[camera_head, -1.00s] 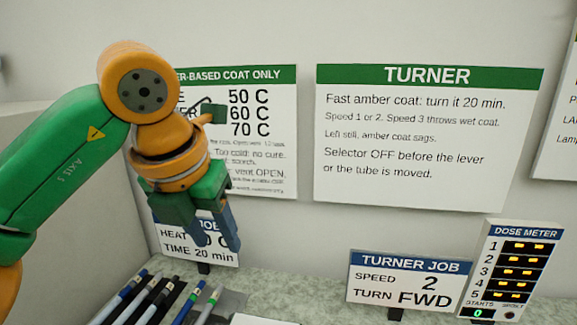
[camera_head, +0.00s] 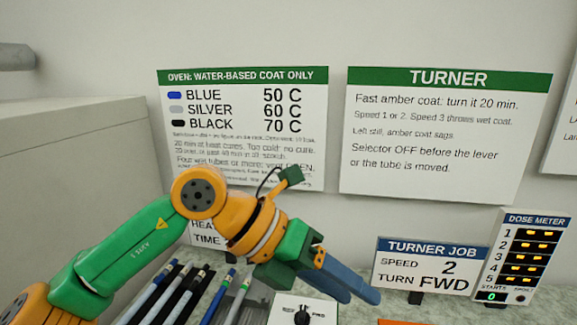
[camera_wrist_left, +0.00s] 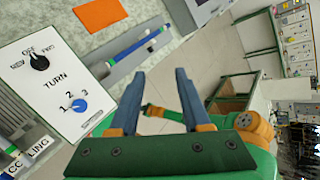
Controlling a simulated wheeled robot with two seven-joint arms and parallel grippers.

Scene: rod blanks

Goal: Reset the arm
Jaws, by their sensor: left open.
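My left arm comes in from the left in the head view, orange and green. Its left gripper (camera_head: 350,288) has blue-grey fingers pointing down and right, over the bench near the turner job sign. In the left wrist view the two fingers (camera_wrist_left: 160,76) stand apart with nothing between them. An orange and green arm part (camera_wrist_left: 252,128) shows beyond them at the right. My right gripper does not show in the head view.
Several coloured rods (camera_head: 167,297) lie side by side at the lower left. A white turner panel (camera_head: 283,308) with knobs stands below the gripper. The turner job sign (camera_head: 428,264) and dose meter (camera_head: 521,257) stand close on the right. A grey box (camera_head: 70,175) is at left.

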